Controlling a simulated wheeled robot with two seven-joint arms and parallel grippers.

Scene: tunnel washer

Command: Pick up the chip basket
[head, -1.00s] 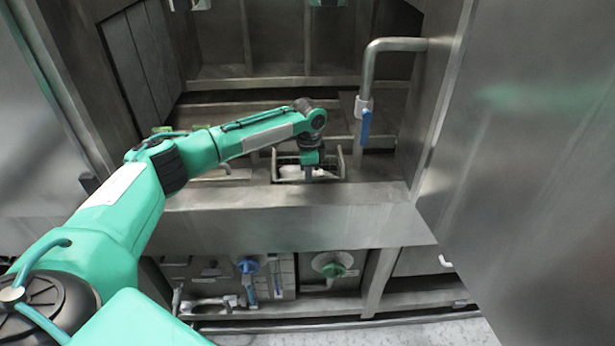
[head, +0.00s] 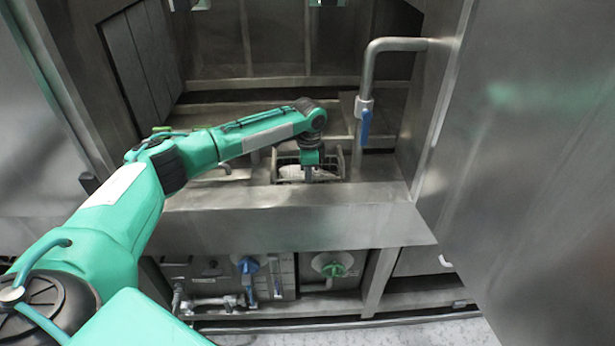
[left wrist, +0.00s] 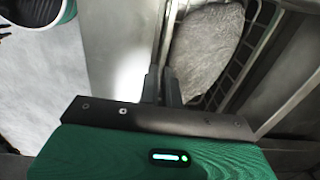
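The chip basket (head: 338,164) is a wire basket sunk in the opening behind the front ledge of the washer, partly hidden by my left wrist in the head view. It holds a pale, crumpled-looking mass. In the left wrist view the basket's wire side (left wrist: 238,55) and the grey mass lie ahead and to the right of my fingers. My left gripper (head: 309,175) points down at the basket's front part. In the left wrist view its fingers (left wrist: 161,78) are close together, with the basket's rim wire running between them. My right gripper is not in view.
A bent steel pipe with a blue handle (head: 365,125) stands just right of the basket. The steel front ledge (head: 290,197) runs below it. A large steel panel (head: 530,150) fills the right side. Valves (head: 333,266) sit low under the ledge.

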